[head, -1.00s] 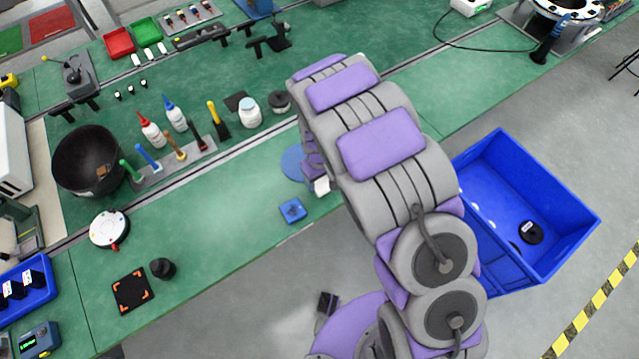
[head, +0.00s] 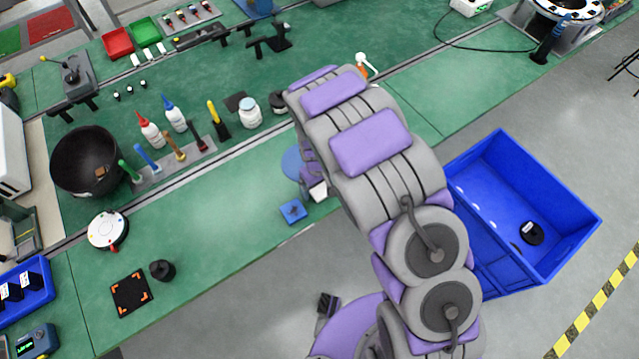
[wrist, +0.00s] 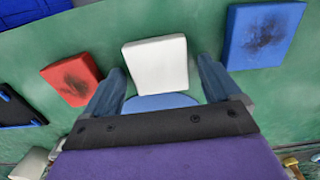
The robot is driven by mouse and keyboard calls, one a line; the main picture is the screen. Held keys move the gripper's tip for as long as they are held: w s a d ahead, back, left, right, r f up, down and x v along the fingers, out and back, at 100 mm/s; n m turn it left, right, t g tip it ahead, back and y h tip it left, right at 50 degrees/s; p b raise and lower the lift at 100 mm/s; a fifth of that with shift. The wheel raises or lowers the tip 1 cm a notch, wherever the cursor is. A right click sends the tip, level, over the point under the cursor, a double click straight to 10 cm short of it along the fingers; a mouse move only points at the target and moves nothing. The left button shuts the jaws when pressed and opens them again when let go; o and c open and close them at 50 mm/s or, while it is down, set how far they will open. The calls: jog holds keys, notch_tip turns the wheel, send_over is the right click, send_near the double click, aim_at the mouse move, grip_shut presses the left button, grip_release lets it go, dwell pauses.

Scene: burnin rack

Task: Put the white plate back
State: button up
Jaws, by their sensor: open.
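The white plate (wrist: 160,66), a small square piece, lies on the green bench between the two blue fingers of my gripper (wrist: 161,68) in the wrist view. The fingers are open, one on each side of it; I cannot tell whether they touch it. A blue disc (wrist: 158,102) shows partly, just on the gripper's side of the plate. In the head view the white plate (head: 318,191) shows beside my arm, which hides most of the gripper. The blue disc (head: 291,162) lies up-left of it there.
A red square with a dark smudge (wrist: 73,80) lies left of the white plate, a blue smudged square (wrist: 262,36) right. The blue square (head: 293,211) is near the bench edge. A blue bin (head: 575,205) stands right. A tool row (head: 175,160) lies left; bench between is clear.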

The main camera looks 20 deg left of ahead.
aim_at(319, 187)
jog(key=shift+a, duration=0.2)
jog(key=shift+r, duration=0.1)
notch_tip(319, 187, up, 12)
jog(key=p, duration=0.1)
jog(key=shift+p, duration=0.4)
jog(key=shift+d, duration=0.15)
